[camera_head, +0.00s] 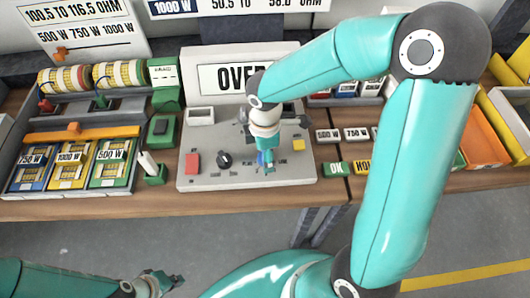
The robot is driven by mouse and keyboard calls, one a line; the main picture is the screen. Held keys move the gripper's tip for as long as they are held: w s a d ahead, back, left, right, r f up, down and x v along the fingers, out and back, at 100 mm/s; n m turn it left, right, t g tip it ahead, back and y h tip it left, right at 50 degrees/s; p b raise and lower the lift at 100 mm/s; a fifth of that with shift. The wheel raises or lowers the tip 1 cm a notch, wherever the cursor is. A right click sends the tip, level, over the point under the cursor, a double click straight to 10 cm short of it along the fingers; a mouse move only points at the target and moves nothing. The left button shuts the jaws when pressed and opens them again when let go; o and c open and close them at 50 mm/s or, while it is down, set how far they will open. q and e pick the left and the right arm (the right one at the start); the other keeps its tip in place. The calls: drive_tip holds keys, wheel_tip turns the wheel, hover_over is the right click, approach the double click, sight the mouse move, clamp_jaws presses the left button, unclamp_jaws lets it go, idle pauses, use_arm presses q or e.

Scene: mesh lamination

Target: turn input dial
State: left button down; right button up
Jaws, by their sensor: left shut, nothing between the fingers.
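A grey control panel (200,140) stands on the wooden bench, with a black round dial (224,159) on its left half. A red block (193,162) sits left of the dial and a yellow one (298,145) at the right. I cannot tell for sure which control is the input dial. My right gripper (265,160) points down over the panel's middle, right of the black dial and apart from it. Its fingers are too small and hidden to tell open from shut. My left gripper (160,282) is shut and empty at the bottom left, low in front of the bench.
A display reading "OVER" (240,77) stands behind the panel. Left are a tray of labelled coils (72,134), wound spools (118,75) and green fixtures (164,130). Right are labelled tiles (337,169) and an orange bin (480,142). The bench's front strip (110,207) is clear.

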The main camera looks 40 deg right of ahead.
drive_tip(key=shift+f, duration=0.1)
drive_tip(key=shift+c, duration=0.4)
drive_tip(key=c, duration=1)
drive_tip(key=shift+f+m+b, duration=0.15)
drive_tip(key=shift+m+b, duration=1.25)
drive_tip(key=shift+m, duration=0.5)
drive_tip(key=m+b, duration=0.2)
drive_tip(key=m, duration=0.2)
drive_tip(key=shift+r, duration=0.2)
drive_tip(key=o, duration=1.1)
